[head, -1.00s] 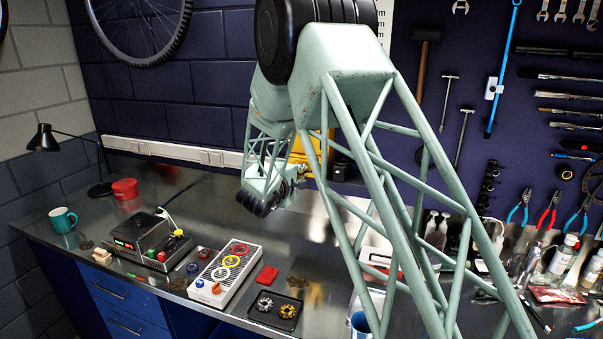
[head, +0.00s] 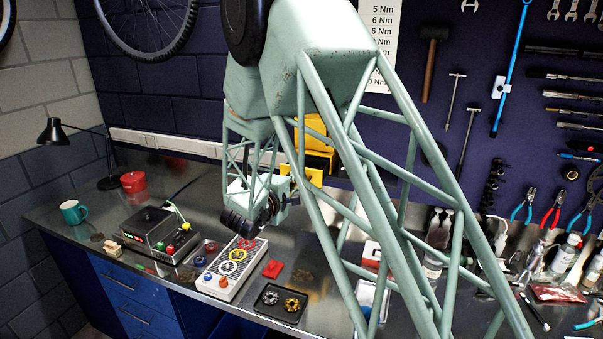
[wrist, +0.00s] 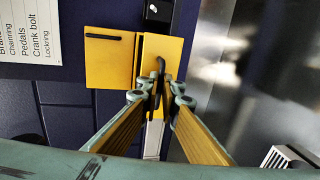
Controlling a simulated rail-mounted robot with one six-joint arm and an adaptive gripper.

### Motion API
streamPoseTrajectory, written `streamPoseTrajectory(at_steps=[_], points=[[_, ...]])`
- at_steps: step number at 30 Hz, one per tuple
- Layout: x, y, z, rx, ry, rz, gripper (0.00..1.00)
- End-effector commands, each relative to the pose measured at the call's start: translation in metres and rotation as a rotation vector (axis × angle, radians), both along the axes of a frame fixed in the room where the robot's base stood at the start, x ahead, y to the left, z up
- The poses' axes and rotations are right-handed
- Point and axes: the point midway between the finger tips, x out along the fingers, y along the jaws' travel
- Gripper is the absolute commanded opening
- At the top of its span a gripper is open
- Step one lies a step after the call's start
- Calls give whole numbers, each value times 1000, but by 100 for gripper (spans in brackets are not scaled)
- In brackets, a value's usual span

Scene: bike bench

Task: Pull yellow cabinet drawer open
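The yellow cabinet (head: 308,128) stands at the back of the bench against the wall, partly hidden by my arm in the head view. Its lower drawer (head: 316,176) stands out from the body, with a dark gap above it. In the wrist view that drawer front (wrist: 171,55) appears beside the other yellow front (wrist: 108,65), which has a dark handle. The drawer's black handle (wrist: 160,66) runs down between my fingertips. My gripper (wrist: 162,98) appears shut on this handle, with little gap left; the exact contact is hidden.
Below my gripper on the bench lie a grey panel with coloured rings (head: 222,285) and a black tray (head: 270,312) with small gears. A control box (head: 150,232) stands to the left. A dark block (wrist: 158,12) is beside the cabinet.

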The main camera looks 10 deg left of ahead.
Motion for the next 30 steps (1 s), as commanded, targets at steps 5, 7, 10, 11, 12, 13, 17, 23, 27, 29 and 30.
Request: streamPoseTrajectory(at_steps=[5,7,10,11,12,13,17,23,27,29,30], points=[[-7,2,0,1,-1,1,0],[-6,2,0,1,-1,1,0],[-6,2,0,1,-1,1,0],[-6,2,0,1,-1,1,0],[-6,2,0,1,-1,1,5],[-6,2,0,1,-1,1,8],[-6,2,0,1,-1,1,18],[-6,2,0,1,-1,0,18],[-7,2,0,1,-1,0,18],[-8,3,1,1,-1,1,18],[-9,3,1,1,-1,1,18]])
